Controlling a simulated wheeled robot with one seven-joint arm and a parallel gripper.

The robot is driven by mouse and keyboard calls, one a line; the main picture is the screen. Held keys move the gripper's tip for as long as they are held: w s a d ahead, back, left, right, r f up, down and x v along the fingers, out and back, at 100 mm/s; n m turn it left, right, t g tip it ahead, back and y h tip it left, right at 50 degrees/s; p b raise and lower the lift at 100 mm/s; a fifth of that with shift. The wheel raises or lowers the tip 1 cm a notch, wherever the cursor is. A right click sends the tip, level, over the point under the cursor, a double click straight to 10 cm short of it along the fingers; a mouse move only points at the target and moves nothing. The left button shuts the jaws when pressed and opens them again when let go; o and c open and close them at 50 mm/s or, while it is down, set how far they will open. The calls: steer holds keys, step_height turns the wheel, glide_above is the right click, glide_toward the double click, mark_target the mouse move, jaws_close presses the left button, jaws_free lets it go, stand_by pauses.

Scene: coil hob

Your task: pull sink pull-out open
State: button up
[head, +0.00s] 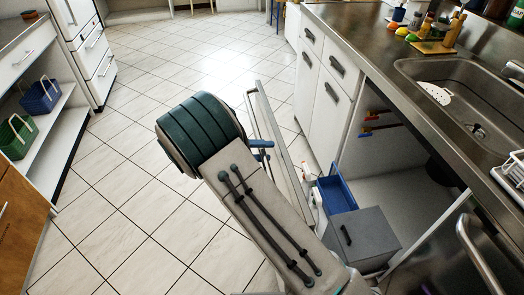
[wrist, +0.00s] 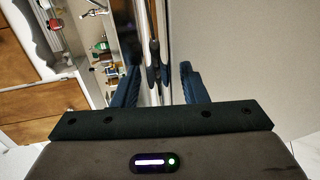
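The sink pull-out stands out from under the sink counter. Its pale front panel (head: 283,135) shows nearly edge-on in the head view, with a long metal bar handle (head: 253,108) on its outer side. Behind the panel are a blue bin (head: 337,195) and a grey lidded bin (head: 358,238). My gripper (head: 263,150) is at the handle, and my arm hides part of the pull-out. In the wrist view, the two blue fingers of my gripper (wrist: 160,86) are apart, one on each side of the bar handle (wrist: 154,45), with visible gaps. Contact is not visible.
The cabinet opening (head: 385,150) beside the pull-out shows a white interior. White drawers and doors (head: 325,105) adjoin it, under the counter with the sink (head: 465,95). Tiled floor (head: 150,170) is clear on the left. A shelf with blue and green baskets (head: 40,97) stands at far left.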

steer(key=v, duration=1.4)
steer(key=shift+d, duration=0.1)
steer(key=s+d+r+g+y+p, duration=0.2)
steer(key=d+r+y, duration=0.25)
steer(key=d, duration=0.45)
steer(key=s+d+r+g+y+p, duration=0.2)
steer(key=d+r+y, duration=0.3)
steer(key=d, duration=0.4)
steer(key=s+d+r+m+t+y+p, duration=0.1)
steer(key=s+d+r+t+y+p, duration=0.1)
steer(key=s, duration=0.6)
steer(key=s+d+r+m+t+y+p, duration=0.1)
steer(key=s+d+r+y+p, duration=0.1)
steer(key=s+d+r+y, duration=0.2)
steer(key=shift+s+d+r+t, duration=0.4)
steer(key=shift+s+d+r, duration=0.2)
steer(key=shift+s+d, duration=1.15)
steer(key=shift+s+a, duration=0.2)
steer(key=shift+a, duration=0.05)
